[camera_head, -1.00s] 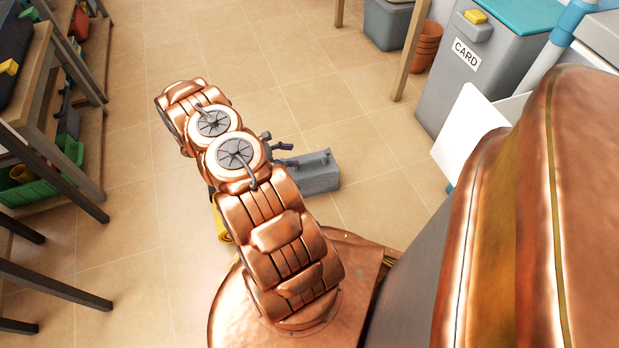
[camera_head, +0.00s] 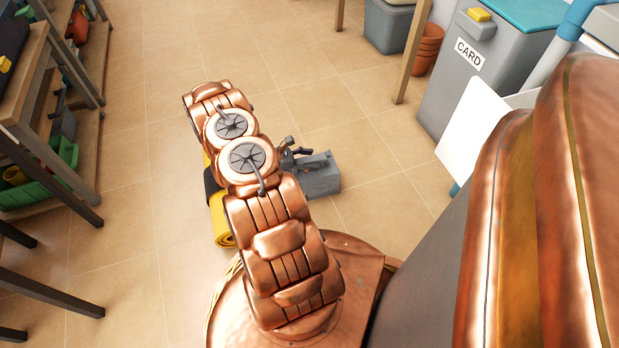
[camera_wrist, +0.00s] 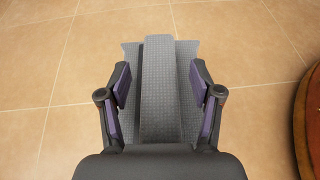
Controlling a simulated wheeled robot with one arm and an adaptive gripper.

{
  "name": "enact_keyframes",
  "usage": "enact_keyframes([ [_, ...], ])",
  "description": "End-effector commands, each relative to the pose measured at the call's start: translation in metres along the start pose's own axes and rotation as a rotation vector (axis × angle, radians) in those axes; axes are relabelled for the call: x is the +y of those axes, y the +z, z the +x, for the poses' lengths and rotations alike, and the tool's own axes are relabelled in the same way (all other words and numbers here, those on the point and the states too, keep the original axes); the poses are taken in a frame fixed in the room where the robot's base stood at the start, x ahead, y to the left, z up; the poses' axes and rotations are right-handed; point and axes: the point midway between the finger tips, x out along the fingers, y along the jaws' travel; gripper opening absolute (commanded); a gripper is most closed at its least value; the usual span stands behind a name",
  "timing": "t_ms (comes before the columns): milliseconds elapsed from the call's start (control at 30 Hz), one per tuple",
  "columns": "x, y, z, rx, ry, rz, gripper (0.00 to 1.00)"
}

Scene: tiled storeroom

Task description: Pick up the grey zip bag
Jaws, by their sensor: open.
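The grey zip bag (camera_head: 321,181) lies on the tiled floor just beyond my base in the head view, partly hidden by my arm and gripper. In the wrist view the bag (camera_wrist: 161,88) has a woven grey surface with a raised strip along its middle. My gripper (camera_wrist: 160,84) is open, with its purple-padded fingers on either side of the raised strip, apart from it. In the head view my gripper (camera_head: 296,154) shows in part at the bag's left end. I cannot tell whether it touches the bag.
A yellow roll (camera_head: 221,222) with a dark band lies left of my arm. Wooden shelving (camera_head: 55,150) stands at the left. A grey CARD bin (camera_head: 465,85) and stacked clay pots (camera_head: 428,48) stand at the upper right.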

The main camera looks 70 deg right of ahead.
Motion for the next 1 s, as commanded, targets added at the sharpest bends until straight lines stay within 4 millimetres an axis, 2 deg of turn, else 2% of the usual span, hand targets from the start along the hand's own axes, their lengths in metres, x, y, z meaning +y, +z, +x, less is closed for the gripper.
enact_keyframes([
  [133,0.0003,0.0005,-0.0005,0.0,0.001,0.001,0.65],
  [733,0.0006,0.0004,-0.0009,0.0,0.001,0.001,0.02],
  [1000,0.0007,0.0004,-0.001,0.0,0.001,0.001,0.0],
])
